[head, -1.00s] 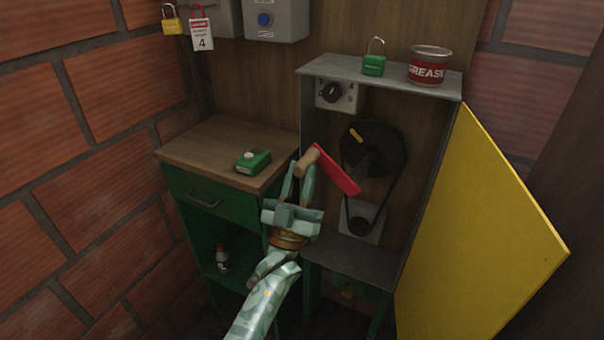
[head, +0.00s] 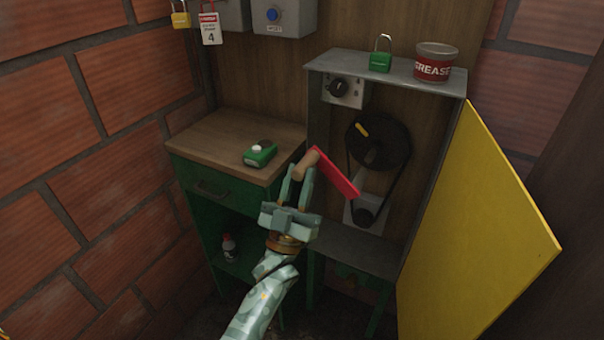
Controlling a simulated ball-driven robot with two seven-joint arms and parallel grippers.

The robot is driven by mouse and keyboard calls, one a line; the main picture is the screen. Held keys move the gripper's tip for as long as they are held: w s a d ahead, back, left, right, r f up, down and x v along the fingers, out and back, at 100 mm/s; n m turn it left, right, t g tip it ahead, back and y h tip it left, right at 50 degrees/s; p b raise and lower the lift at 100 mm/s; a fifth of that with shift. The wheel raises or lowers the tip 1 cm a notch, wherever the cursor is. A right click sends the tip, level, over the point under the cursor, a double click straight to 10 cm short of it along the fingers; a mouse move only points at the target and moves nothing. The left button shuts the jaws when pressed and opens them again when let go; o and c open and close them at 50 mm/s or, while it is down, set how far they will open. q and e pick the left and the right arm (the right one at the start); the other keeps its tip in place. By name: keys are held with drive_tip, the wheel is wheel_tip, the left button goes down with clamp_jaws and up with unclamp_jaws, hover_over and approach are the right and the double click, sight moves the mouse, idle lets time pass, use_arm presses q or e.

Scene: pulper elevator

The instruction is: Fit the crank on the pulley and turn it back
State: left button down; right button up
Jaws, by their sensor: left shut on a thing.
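The crank (head: 336,177) has a red arm and a tan wooden handle. My left gripper (head: 300,172) is shut on the handle and holds the crank up in front of the open cabinet. The red arm points down to the right. The large dark pulley (head: 384,147) with a yellow mark is on the cabinet's back wall, and a belt runs from it to a small lower pulley (head: 363,216). My right gripper is out of view.
The yellow door (head: 480,225) stands open at right. A grease can (head: 434,63) and green padlock (head: 381,56) stand on the cabinet top. A rotary switch (head: 342,90) is inside at upper left.

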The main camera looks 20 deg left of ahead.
use_arm(q)
drive_tip(key=s+p, duration=0.1)
drive_tip(key=s, duration=0.3)
drive_tip(key=shift+s+p, duration=0.1)
drive_tip(key=shift+p, duration=0.25)
drive_tip(key=shift+a, duration=0.1)
